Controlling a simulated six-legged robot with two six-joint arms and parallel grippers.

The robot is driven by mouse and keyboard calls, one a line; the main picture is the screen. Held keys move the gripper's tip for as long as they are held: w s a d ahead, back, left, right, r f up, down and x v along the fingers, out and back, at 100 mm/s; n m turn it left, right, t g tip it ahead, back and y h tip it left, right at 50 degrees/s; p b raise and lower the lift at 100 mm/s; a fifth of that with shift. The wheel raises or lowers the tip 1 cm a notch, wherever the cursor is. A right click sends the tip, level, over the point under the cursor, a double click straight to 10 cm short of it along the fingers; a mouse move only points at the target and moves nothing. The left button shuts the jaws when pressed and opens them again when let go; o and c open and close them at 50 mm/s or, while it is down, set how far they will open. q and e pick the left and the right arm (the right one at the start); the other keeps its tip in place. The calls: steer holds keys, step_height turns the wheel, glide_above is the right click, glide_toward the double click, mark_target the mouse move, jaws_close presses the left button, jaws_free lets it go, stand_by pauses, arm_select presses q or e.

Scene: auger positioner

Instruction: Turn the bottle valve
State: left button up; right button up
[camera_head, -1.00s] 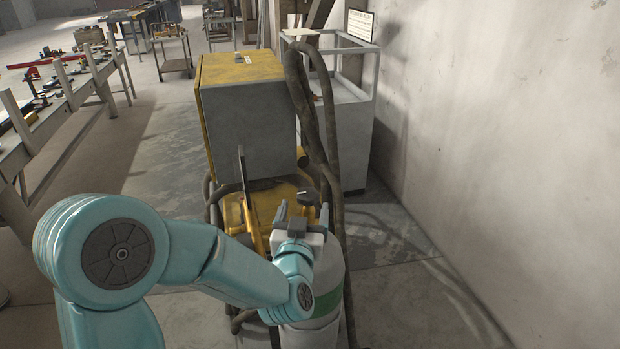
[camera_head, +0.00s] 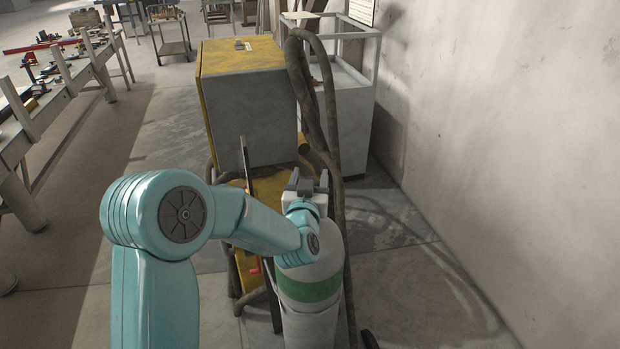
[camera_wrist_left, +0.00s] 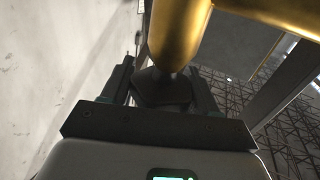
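The bottle (camera_head: 318,262) is a grey-white cylinder with a green band, upright in front of the yellow machine. My left gripper (camera_head: 308,182) is at its top in the head view, fingers spread apart, hiding the valve there. In the left wrist view the valve shows as a brass body (camera_wrist_left: 178,35) with a dark knob (camera_wrist_left: 162,88). The fingers of my left gripper (camera_wrist_left: 160,85) stand on either side of the knob, very near it. I cannot tell whether they touch it. My right gripper is not in view.
A yellow and grey machine (camera_head: 250,110) stands behind the bottle, with thick hoses (camera_head: 330,110) beside it. A white frame cabinet (camera_head: 350,110) is behind. A wall (camera_head: 500,150) closes the right side. A workbench (camera_head: 60,90) is at the left. Floor between bench and machine is clear.

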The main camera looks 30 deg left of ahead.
arm_select(q)
steer(key=shift+f+n+g+y+b, duration=0.15)
steer(key=shift+n+g+y+b, duration=0.9)
steer(key=shift+y, duration=0.65)
steer(key=shift+s+a+n+g+y, duration=0.15)
steer(key=shift+n+g+y, duration=0.9)
steer(key=shift+n, duration=0.1)
steer(key=shift+s+a+n+g+y, duration=0.1)
steer(key=shift+n+g+y, duration=0.75)
steer(key=shift+g, duration=0.25)
steer(key=n+g, duration=0.1)
steer(key=g, duration=0.1)
steer(key=n+g+y, duration=0.1)
steer(key=n+g+y+p, duration=0.1)
steer(key=n+g, duration=0.1)
steer(key=shift+s+a+g, duration=0.15)
steer(key=shift+s+g, duration=0.1)
steer(key=shift+g, duration=0.05)
steer(key=n+g, duration=0.1)
steer(key=g, duration=0.1)
steer(key=n+g+p, duration=0.1)
steer(key=n+g, duration=0.1)
steer(key=g, duration=0.1)
steer(key=n+g+p, duration=0.1)
steer(key=g, duration=0.1)
steer(key=shift+s+a+n, duration=0.1)
steer(key=shift+s+n, duration=0.25)
steer(key=shift+s, duration=0.05)
steer(key=shift+g, duration=0.5)
